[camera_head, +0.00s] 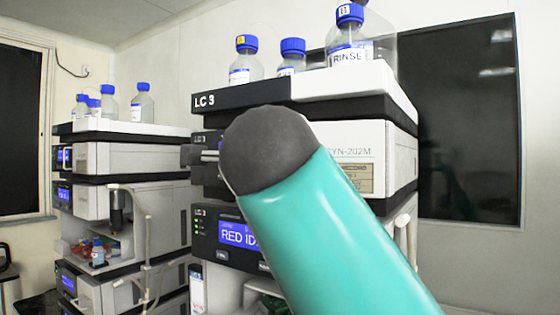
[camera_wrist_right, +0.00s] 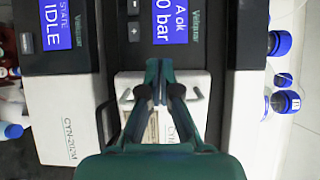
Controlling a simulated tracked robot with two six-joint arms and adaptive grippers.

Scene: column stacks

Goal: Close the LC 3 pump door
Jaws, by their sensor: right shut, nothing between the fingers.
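The LC 3 stack stands in the middle of the head view, its dark name strip (camera_head: 204,101) near the top. Below the strip is a module with a white front panel (camera_head: 365,155), which I take to be the pump door. Whether it stands ajar is unclear, as my teal right arm covers much of the front. In the right wrist view, turned sideways, my right gripper (camera_wrist_right: 162,80) is shut and empty in front of a white panel (camera_wrist_right: 155,125) beside a blue "0 bar" display (camera_wrist_right: 170,22). I cannot tell whether it touches the panel. My left gripper is not in view.
Blue-capped bottles (camera_head: 348,45) stand on top of the LC 3 stack. A lower module has a blue display (camera_head: 237,235). Another stack (camera_head: 130,160) with bottles stands to the left. A dark wall panel (camera_head: 470,120) is behind on the right.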

